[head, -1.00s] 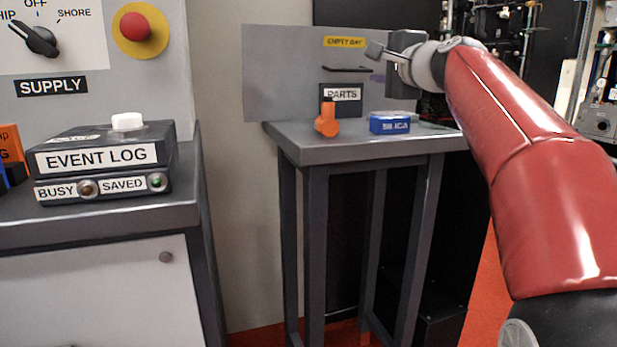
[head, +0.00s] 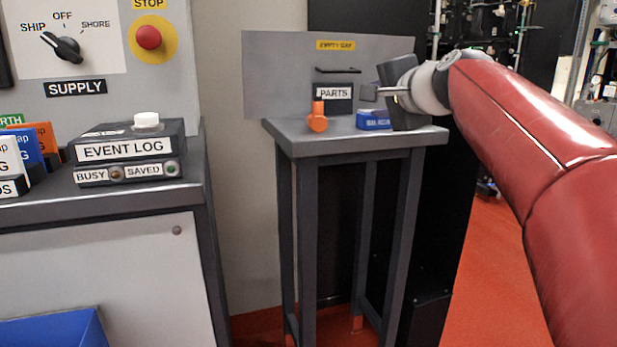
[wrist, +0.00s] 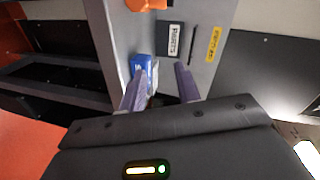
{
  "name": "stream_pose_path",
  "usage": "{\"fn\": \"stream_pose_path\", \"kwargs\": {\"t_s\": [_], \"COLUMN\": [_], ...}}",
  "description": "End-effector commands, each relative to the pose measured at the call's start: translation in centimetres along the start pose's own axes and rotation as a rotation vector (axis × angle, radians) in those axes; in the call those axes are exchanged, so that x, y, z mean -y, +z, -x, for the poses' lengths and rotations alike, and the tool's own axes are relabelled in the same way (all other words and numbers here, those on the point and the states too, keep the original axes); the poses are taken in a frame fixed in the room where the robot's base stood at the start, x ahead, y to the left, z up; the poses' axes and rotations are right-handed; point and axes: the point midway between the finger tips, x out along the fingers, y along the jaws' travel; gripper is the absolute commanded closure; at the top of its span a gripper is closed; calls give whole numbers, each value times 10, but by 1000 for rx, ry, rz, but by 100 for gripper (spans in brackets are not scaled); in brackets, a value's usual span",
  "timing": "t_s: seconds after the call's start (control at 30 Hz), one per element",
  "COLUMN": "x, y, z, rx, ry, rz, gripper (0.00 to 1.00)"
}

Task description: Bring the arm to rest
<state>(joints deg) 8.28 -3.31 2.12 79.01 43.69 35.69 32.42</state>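My arm reaches in from the right of the head view, and my gripper (head: 370,92) is held in the air over the right part of a small grey table (head: 340,140). In the wrist view my gripper (wrist: 160,72) has its two fingers apart, with nothing visible held between them. A blue silica box (head: 374,120) stands on the table, below my gripper and partly hidden by it. In the wrist view the blue box (wrist: 143,65) shows beyond the left finger.
An orange object (head: 317,118) stands on the table, left of the blue box. Behind are a PARTS label (head: 333,92) and an EMPTY BAY label (head: 336,45). An event log box (head: 128,150) sits on the left bench, below a supply switch (head: 66,46). Red floor is open at right.

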Motion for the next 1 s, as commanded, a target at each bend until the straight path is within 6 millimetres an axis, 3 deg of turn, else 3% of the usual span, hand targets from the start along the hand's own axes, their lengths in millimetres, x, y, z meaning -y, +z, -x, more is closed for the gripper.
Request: {"fn": "stream_pose_path", "kwargs": {"t_s": [0.17, 0.27, 0.5, 0.6, 0.7, 0.8, 1.0], "x": [-36, -71, -201, -248, -283, -305, -315], "y": [32, 55, 119, 136, 148, 154, 156], "z": [32, 59, 159, 195, 220, 236, 241], "rx": [47, 95, 313, 407, 481, 528, 549], "ry": [140, 248, 560, 654, 718, 755, 771], "rz": [171, 306, 723, 857, 954, 1008, 1033], "gripper": [67, 67, 67, 67, 67, 67, 67]}}
